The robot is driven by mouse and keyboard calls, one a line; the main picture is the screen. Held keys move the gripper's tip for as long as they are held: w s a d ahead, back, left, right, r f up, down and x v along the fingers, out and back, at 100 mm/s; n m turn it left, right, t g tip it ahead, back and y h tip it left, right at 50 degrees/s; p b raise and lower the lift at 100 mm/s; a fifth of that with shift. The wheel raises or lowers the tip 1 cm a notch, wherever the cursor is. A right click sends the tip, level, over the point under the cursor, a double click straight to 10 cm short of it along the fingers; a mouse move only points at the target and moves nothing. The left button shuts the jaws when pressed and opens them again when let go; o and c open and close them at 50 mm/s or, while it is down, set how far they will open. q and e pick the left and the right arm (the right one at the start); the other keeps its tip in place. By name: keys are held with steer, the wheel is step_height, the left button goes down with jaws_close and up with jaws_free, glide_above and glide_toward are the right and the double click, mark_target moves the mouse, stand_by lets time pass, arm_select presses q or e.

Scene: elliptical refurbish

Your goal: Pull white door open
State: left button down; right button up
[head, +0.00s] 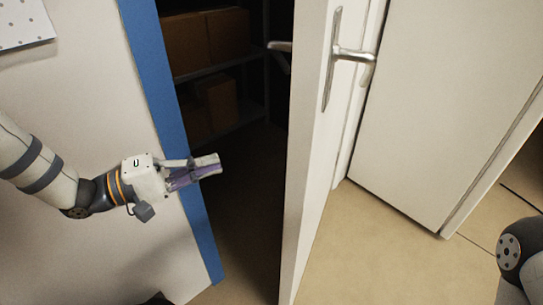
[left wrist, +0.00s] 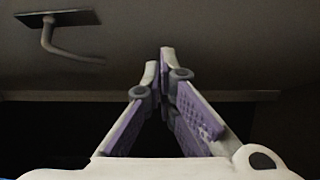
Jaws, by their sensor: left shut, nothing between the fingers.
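The white door (head: 311,150) stands partly open, swung out edge-on in the head view, with a gap between it and the blue frame (head: 170,120). A silver lever handle (head: 350,54) is on its right face, and the other side's lever (head: 281,47) shows in the gap. My left gripper (head: 217,164) is shut and empty in the opening, left of the door and apart from it. In the left wrist view its fingertips (left wrist: 165,58) meet, and a handle (left wrist: 62,42) on a dark plate shows at upper left. My right gripper is out of view.
Behind the opening, a dark closet holds brown boxes (head: 228,35) on shelves (head: 225,66). A white wall (head: 85,110) is at left. A pale cabinet-like panel (head: 425,110) stands right of the door. The tan floor (head: 375,260) before it is clear.

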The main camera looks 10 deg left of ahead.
arm_select(q)
steer(key=s+d+x, duration=0.1)
steer(key=s+x, duration=0.1)
steer(key=x, duration=1)
steer(key=shift+d, duration=0.45)
